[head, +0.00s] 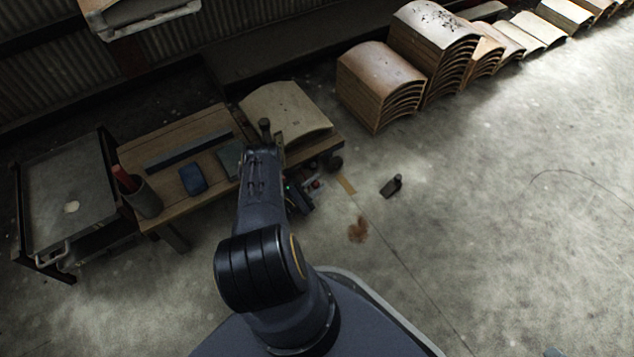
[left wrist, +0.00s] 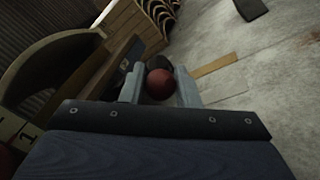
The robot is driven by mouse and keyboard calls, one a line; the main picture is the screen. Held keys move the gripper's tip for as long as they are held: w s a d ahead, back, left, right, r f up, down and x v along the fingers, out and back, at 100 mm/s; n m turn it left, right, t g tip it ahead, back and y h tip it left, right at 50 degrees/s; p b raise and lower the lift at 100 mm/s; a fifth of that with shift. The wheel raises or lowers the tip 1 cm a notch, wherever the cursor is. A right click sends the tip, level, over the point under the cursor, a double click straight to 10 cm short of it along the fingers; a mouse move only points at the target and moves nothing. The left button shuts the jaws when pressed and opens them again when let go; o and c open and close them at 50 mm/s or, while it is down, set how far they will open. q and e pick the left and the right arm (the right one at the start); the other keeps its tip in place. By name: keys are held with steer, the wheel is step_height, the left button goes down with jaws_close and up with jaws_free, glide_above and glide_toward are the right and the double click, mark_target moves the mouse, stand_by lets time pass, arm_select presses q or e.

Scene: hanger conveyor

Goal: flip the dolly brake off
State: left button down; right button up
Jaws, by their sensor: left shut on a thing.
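A low wooden table-like dolly (head: 178,133) stands left of centre in the head view, with a black caster (head: 335,163) at its right end. A red ball-shaped knob (left wrist: 160,83) lies between the two fingers of my left gripper (left wrist: 158,86) in the left wrist view, with a dark round part behind it. The knob is a small red spot (head: 316,184) in the head view, by my left gripper (head: 310,190), low beside the dolly's near right end. The left gripper is shut on the knob. The knob's lever is hidden. My right gripper is not in view.
The dolly carries a curved panel (head: 287,108), a dark bar (head: 188,151), a blue item (head: 193,179) and a cup (head: 146,201). A grey cart (head: 70,190) stands left. Stacked curved panels (head: 378,88) stand behind. A black wedge (head: 391,186) lies on open floor at right.

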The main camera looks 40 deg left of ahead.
arm_select(q)
steer(key=shift+s+a+f+m+h, duration=0.1)
steer(key=shift+s+a+m+h, duration=0.1)
steer(key=shift+m+h, duration=0.3)
steer(key=shift+h, duration=0.3)
steer(key=c, duration=1.1)
jaws_free()
steer(key=shift+c, duration=0.2)
steer(key=shift+s, duration=0.1)
steer(key=s, duration=0.2)
steer(key=s+p, duration=0.1)
steer(key=s, duration=0.4)
steer(key=shift+s+a+p, duration=0.35)
steer(key=shift+p, duration=0.05)
